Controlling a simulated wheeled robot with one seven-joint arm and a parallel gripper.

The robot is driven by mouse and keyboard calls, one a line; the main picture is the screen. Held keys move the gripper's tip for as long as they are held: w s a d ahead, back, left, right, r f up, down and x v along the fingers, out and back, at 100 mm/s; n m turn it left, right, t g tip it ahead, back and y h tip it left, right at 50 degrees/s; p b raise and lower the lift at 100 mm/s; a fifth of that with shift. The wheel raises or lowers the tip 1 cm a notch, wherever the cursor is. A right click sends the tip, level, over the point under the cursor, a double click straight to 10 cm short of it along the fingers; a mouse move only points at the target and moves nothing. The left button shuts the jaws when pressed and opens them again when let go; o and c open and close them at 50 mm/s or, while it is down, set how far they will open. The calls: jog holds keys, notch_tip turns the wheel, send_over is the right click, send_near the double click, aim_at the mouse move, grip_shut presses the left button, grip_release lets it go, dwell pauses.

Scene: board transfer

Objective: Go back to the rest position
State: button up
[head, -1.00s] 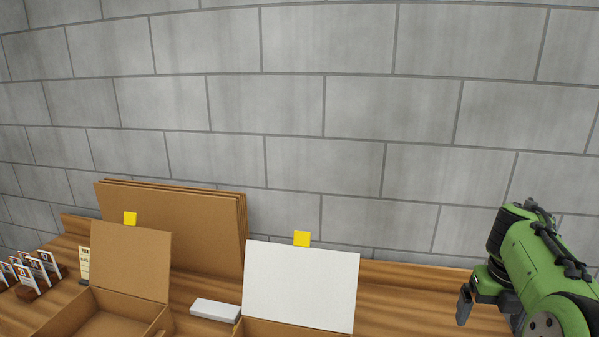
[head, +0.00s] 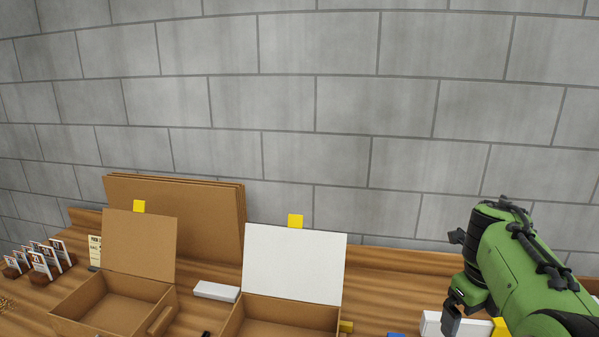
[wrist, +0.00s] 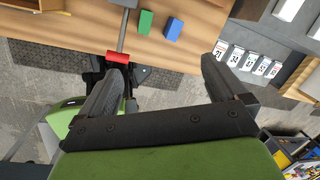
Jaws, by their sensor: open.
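My gripper (head: 455,278) is on my green arm at the right of the head view, raised over the right part of the wooden bench (head: 385,290). In the wrist view my gripper (wrist: 165,80) shows two dark fingers spread wide apart with nothing between them. Beyond the fingers the wrist view shows the bench top (wrist: 190,50), a green block (wrist: 145,22), a blue block (wrist: 174,28) and a red piece (wrist: 126,58).
Two open cardboard boxes stand on the bench, one with a brown lid (head: 140,245) and one with a white lid (head: 294,265). Cardboard sheets (head: 210,215) lean on the grey wall (head: 300,100). A white block (head: 217,291) lies between the boxes. Numbered cards (head: 40,260) stand far left.

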jog(key=s+a+r+n+t, duration=0.1)
jog(key=s+a+n, duration=0.5)
jog(key=n, duration=0.4)
jog(key=s+a+r+n+t, duration=0.2)
jog(key=s+a+n, duration=0.1)
jog(key=a+n, duration=0.5)
jog(key=s+a+f+n, duration=0.2)
jog(key=s+a+n, duration=0.1)
jog(key=n, duration=0.5)
jog(key=s+a+f+n+t+y, duration=0.1)
jog(key=s+a+f+n, duration=0.1)
jog(key=s+n, duration=0.4)
jog(key=shift+a+f+n+y, duration=0.3)
jog(key=shift+a+n, duration=0.15)
jog(key=shift+n, duration=0.45)
